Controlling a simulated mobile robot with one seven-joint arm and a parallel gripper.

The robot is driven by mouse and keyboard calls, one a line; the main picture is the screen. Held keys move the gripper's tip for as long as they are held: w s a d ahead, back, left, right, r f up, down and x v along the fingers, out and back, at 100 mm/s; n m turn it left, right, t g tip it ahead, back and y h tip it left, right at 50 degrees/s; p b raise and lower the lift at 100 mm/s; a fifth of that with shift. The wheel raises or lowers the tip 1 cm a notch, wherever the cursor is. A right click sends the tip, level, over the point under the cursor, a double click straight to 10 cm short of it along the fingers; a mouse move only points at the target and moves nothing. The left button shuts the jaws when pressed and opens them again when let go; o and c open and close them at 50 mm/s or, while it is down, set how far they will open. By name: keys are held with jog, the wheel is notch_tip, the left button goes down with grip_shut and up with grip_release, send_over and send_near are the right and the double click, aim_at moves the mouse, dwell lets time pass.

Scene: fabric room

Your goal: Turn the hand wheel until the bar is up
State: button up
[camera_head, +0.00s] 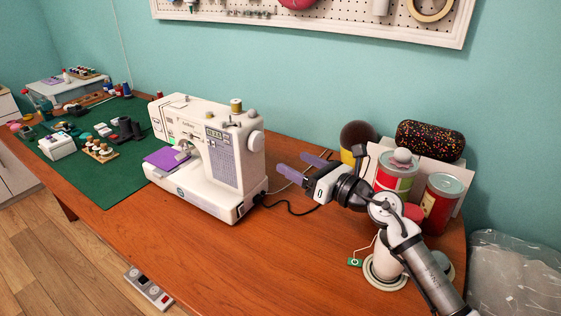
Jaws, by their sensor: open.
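A white sewing machine (215,150) stands on the wooden table. Its white round hand wheel (256,141) is on the right end of the machine, facing my gripper. The needle area (184,151) is on the left, above purple cloth (166,158); the bar is too small to tell its height. My gripper (297,168) is open and empty, its two purple fingers pointing left toward the machine. It is to the right of the hand wheel and apart from it, a little lower in the picture.
A black cord (290,208) runs from the machine's lower right across the table (320,239). Red tins (441,200), a dark patterned case (430,141) and a brown round object (359,135) stand behind my arm. A green mat (75,177) with sewing items lies left.

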jog(key=shift+v, duration=1.45)
